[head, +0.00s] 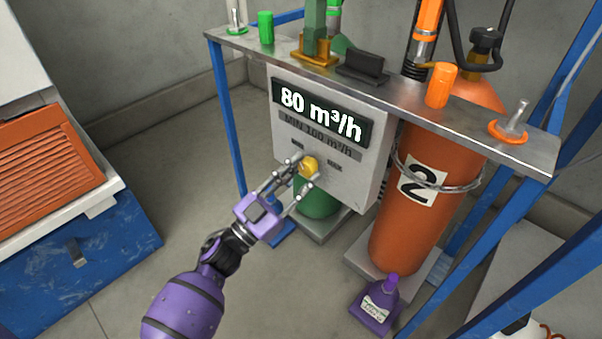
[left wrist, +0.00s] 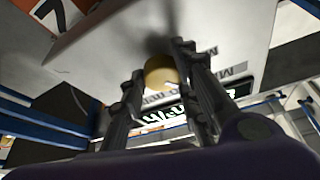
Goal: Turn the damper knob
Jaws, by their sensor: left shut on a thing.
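The damper knob (head: 309,166) is a small yellow knob low on the front of a light grey panel (head: 365,185). A lit display (head: 318,115) above it reads "80 m³/h", and a strip under it reads "MIN 100 m³/h". My left gripper (head: 299,173) reaches up from below and is shut on the knob, one finger on each side. In the left wrist view the knob (left wrist: 161,73) shows between the two fingers, with the panel upside down behind it. The small labels either side of the knob are too small to read surely. My right gripper is not in view.
A metal shelf (head: 400,101) with coloured caps runs above the panel. A blue cabinet (head: 75,260) is at left. Floor between is clear.

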